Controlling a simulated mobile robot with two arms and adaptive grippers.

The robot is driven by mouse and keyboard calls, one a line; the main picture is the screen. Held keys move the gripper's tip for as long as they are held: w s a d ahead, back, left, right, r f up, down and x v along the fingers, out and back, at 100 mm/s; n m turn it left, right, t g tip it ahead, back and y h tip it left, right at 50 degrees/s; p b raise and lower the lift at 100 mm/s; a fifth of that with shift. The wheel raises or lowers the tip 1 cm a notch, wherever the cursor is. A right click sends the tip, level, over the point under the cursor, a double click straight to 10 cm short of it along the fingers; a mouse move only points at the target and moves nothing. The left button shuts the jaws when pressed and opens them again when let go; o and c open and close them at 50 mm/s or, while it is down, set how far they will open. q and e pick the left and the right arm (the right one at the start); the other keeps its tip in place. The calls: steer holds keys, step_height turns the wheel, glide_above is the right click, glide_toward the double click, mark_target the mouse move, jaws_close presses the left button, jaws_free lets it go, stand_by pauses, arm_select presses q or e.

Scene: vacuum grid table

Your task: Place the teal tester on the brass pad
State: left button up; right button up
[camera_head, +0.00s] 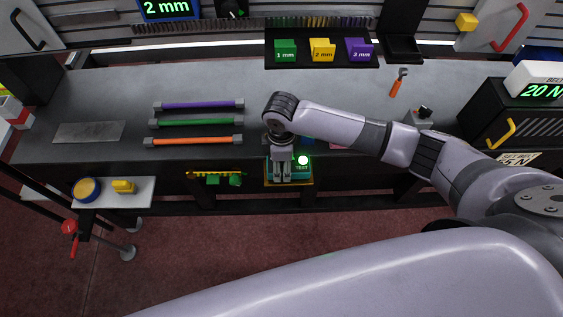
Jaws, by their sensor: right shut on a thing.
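The teal tester (303,173) is at the front edge of the workbench, near the middle of the head view. It has a lit green-white button and a "TEST" label. My right gripper (286,179) points down and is shut on the tester, hiding its left part. A thin brass-coloured rim, apparently the brass pad (289,185), shows along the tester's front side. The tester covers most of it, and I cannot tell whether the two touch. My left gripper is not in view.
Purple, green and orange bars (193,140) lie on the grey workbench (350,88). A green part on a yellow rail (217,177) is left of the tester. A side shelf (143,188) holds a round blue-and-yellow item. A black box (520,115) stands at the right.

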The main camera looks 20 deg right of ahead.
steer(key=shift+f, duration=0.2)
steer(key=o, duration=1.3)
steer(key=shift+f, duration=0.1)
step_height(320, 180, up, 12)
steer(key=shift+r+b, duration=0.15)
steer(key=shift+b, duration=0.25)
